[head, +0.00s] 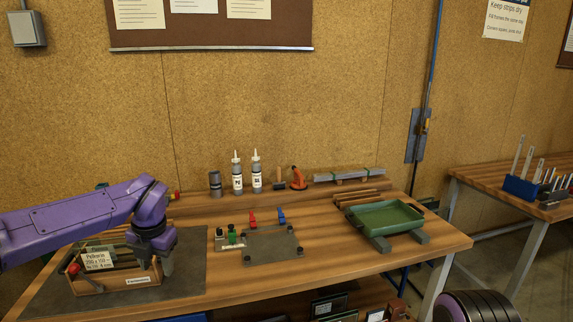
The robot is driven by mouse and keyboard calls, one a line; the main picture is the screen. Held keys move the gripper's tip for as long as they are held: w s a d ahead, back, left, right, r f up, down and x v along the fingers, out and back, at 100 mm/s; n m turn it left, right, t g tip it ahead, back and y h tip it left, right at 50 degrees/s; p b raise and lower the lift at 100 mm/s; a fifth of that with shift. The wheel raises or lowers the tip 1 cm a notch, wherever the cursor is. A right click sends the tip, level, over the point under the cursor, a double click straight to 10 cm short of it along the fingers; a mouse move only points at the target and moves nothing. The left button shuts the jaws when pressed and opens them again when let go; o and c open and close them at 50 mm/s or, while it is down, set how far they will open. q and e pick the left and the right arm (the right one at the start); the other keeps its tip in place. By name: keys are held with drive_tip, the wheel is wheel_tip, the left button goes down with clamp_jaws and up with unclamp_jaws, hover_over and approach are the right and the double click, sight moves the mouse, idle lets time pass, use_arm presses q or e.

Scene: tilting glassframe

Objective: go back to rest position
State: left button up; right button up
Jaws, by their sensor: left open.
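My left gripper (155,266) is at the end of the purple arm that comes in from the left. Its jaws point down over the right end of a wooden box (118,288) with a paper label, which stands on a dark mat. The jaws look empty, but they are small and partly hidden by the wrist, and I cannot tell whether they touch the box. My right gripper does not show.
The workbench (330,263) carries a grey plate fixture (272,247) with red and blue clamps, a green tray (384,218) on grey blocks and two white bottles (256,176) at the back. A second table (485,180) stands at right. The bench front centre is clear.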

use_arm(q)
drive_tip(key=s+d+f+m+t+y+b, duration=0.1)
drive_tip(key=s+f+m+t+y+b, duration=0.2)
drive_tip(key=f+m, duration=0.75)
drive_tip(key=s+d+f+m+t+y+b, duration=0.1)
drive_tip(key=s+f+m+t+y, duration=0.3)
drive_tip(key=f, duration=1.2)
drive_tip(key=s+f+m+g+h+b, duration=0.1)
drive_tip(key=s+f+m, duration=0.3)
drive_tip(key=s, duration=0.6)
drive_tip(key=s+a+f+m+g+h+b, duration=0.1)
drive_tip(key=s+f+m+g+h+b, duration=0.1)
drive_tip(key=s+f+m, duration=0.3)
drive_tip(key=s+a+f+m+g+h+b, duration=0.1)
drive_tip(key=s+f+m+g+h+b, duration=0.1)
drive_tip(key=s+f, duration=0.8)
drive_tip(key=s+m+b, duration=0.1)
drive_tip(key=s+m, duration=0.1)
drive_tip(key=s, duration=0.3)
drive_tip(key=shift+s, duration=0.3)
drive_tip(key=shift+m, duration=0.25)
